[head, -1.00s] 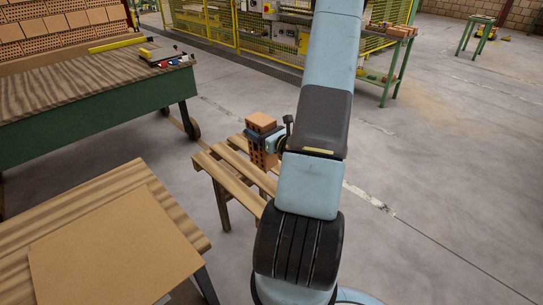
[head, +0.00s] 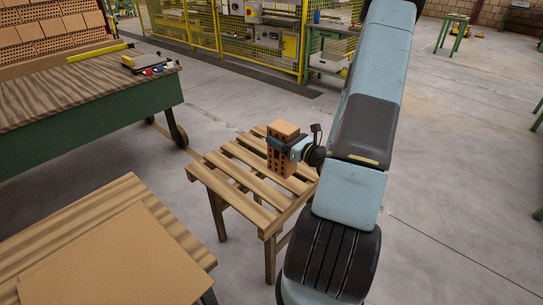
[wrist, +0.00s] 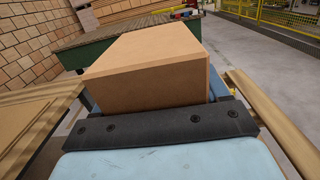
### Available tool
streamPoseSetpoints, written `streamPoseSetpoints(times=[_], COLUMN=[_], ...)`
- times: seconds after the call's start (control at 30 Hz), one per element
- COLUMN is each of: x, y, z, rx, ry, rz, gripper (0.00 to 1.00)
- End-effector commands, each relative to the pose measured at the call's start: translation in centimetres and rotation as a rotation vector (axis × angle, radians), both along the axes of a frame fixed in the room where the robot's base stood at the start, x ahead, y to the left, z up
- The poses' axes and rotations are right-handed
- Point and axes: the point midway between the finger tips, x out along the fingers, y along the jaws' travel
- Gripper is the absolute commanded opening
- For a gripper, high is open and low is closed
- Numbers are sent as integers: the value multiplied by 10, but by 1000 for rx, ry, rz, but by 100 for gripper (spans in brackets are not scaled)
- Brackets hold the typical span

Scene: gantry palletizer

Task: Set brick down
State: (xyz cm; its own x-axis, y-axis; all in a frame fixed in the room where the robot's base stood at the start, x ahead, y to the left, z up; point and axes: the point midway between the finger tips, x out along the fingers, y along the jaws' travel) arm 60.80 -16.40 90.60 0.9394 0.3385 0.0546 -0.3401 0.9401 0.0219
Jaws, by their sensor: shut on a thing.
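An orange-brown brick with rows of holes (head: 283,150) stands upright at the slatted wooden table (head: 235,184) in the head view. My gripper (head: 281,146) is shut on it, coming from the right. The brick's lower end is over the slats; I cannot tell for sure whether it touches them. In the wrist view the brick (wrist: 152,70) fills the middle, its plain top face showing above the dark gripper bar (wrist: 160,125). The fingertips are mostly hidden there.
A green-sided workbench (head: 90,110) with a tray and a yellow level (head: 100,52) stands at the left. A low table with a flat board (head: 120,262) is at the front left. The slats around the brick are bare. Yellow fencing (head: 215,38) stands at the back.

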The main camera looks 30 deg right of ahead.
Motion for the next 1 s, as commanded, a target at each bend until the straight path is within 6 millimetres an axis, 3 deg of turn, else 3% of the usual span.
streamPoseSetpoints(times=[0.5,0.8,1.0], x=[83,112,122], y=[-21,-29,-32], z=[-37,-76,-88], rx=[0,1,1], ry=[-3,-2,-2], rz=[4,5,4], gripper=[0,0,0])
